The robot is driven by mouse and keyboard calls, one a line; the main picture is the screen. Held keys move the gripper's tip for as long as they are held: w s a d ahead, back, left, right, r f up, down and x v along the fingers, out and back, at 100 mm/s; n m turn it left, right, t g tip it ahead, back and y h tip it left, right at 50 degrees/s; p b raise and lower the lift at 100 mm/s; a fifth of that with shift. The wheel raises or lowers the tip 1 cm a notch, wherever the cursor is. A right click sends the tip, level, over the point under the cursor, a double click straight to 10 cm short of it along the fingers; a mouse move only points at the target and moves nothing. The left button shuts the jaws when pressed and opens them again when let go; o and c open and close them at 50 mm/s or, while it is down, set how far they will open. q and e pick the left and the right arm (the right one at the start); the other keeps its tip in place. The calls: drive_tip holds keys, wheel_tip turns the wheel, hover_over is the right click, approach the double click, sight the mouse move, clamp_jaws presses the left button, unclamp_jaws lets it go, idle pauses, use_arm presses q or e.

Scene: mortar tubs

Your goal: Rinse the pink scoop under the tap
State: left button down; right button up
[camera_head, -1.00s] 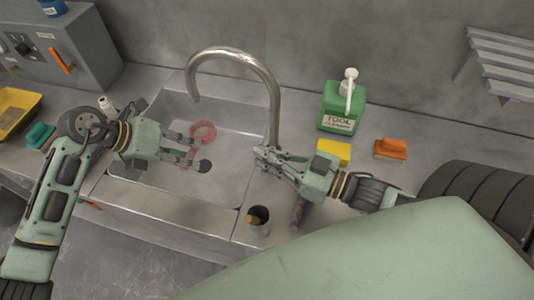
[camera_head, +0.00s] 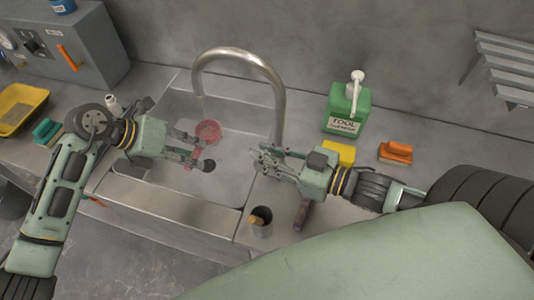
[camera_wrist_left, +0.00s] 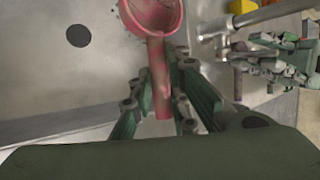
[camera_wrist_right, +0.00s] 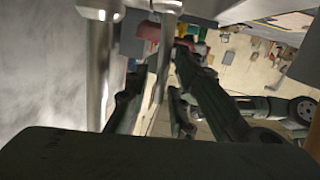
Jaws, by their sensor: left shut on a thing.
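The pink scoop (camera_head: 208,132) is over the sink basin, below and close to the spout of the tap (camera_head: 280,95). My left gripper (camera_head: 207,152) is shut on its handle. In the left wrist view the handle (camera_wrist_left: 158,85) runs between the fingers, and the bowl (camera_wrist_left: 152,12) is cut off by the top edge. I cannot tell whether water runs. The tap's column (camera_wrist_right: 98,65) shows at the left in the right wrist view.
The sink (camera_head: 225,180) has a dark round drain (camera_wrist_left: 78,35). A green cleaner bottle (camera_head: 346,108), a yellow sponge (camera_head: 340,152) and an orange brush (camera_head: 396,152) stand right of the tap. A metal cup (camera_head: 261,224) stands at the front. A yellow tray (camera_head: 20,108) lies far left.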

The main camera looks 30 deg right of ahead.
idle(0.3)
drive_tip(key=shift+v, duration=3.7)
drive_tip(key=shift+c, duration=0.2)
